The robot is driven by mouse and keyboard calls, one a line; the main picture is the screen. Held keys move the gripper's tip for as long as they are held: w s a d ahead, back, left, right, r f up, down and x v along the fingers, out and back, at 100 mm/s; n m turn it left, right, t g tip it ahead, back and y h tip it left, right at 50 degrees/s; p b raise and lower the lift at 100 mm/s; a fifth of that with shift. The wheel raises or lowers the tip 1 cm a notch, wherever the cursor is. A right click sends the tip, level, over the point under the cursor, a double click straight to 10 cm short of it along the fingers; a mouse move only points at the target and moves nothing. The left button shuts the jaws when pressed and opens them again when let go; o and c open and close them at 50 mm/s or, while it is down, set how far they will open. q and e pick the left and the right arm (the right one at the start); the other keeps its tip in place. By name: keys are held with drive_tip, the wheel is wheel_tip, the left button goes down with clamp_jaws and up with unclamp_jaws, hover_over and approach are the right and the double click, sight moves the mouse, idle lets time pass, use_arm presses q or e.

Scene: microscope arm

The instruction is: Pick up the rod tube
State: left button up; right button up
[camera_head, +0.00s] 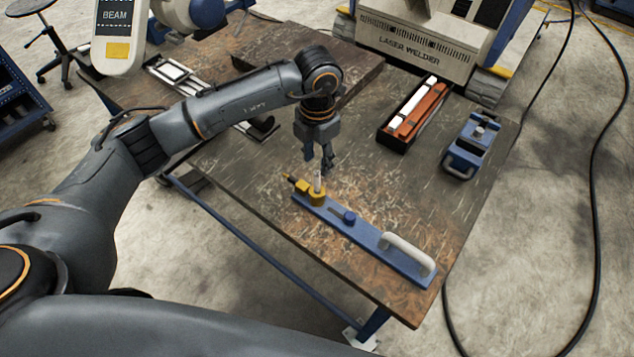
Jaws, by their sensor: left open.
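A blue bar fixture (372,236) lies on the worn workbench, with a yellow clamp block (311,190) at its far left end. A thin pale upright rod (318,185) stands at that block; it is small, and I cannot tell for sure whether it is the rod tube. A thick white handle-like tube (407,253) sits at the near right end of the bar. My left gripper (319,166) points down, open, just above the yellow block and the thin rod. I cannot tell whether its fingers touch the rod. My right gripper is not in view.
A black tray (392,143) with a white and an orange long piece lies to the right. A blue device (470,146) stands at the right edge. The laser welder (424,42) stands behind. The bench (260,185) is bare left of the bar.

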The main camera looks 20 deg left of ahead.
sight(317, 172)
use_arm(q)
drive_tip(key=shift+f, duration=0.3)
drive_tip(key=f+p, duration=0.1)
drive_tip(key=f, duration=0.1)
drive_tip(key=f+p, duration=0.1)
drive_tip(key=f, duration=0.2)
drive_tip(key=shift+s+p, duration=0.2)
drive_tip(key=shift+p, duration=0.2)
drive_tip(key=shift+f, duration=0.25)
clamp_jaws()
